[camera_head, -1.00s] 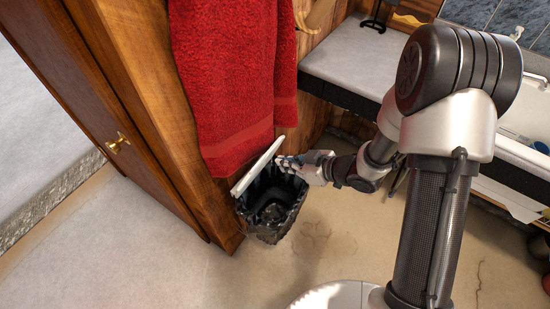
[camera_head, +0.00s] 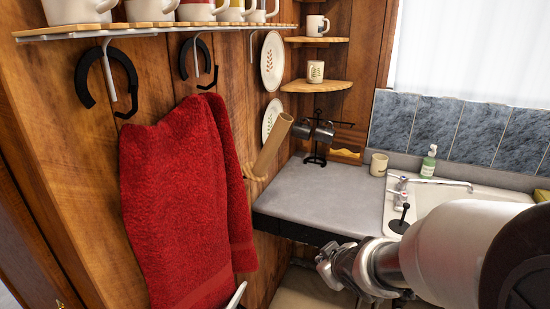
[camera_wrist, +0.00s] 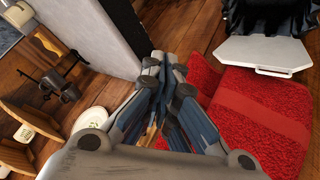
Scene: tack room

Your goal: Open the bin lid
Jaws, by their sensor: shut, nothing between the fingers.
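The dark bin (camera_wrist: 272,15) shows at the top right of the wrist view, cut by the frame edge. Its white lid (camera_wrist: 268,53) is tilted up away from the black opening, beside the red towel. In the head view only the edge of the white lid (camera_head: 238,296) shows, low under the towel; the bin body is out of frame. My gripper (camera_head: 328,266) is in front of the grey counter, to the right of the lid and apart from it. In the wrist view my gripper's fingers (camera_wrist: 165,68) are together and hold nothing.
A red towel (camera_head: 185,205) hangs from black hooks on the wooden wall. A grey counter (camera_head: 318,198) with a mug stand (camera_head: 316,140) and a sink (camera_head: 450,198) stands to the right. A shelf of mugs (camera_head: 150,28) is above the towel.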

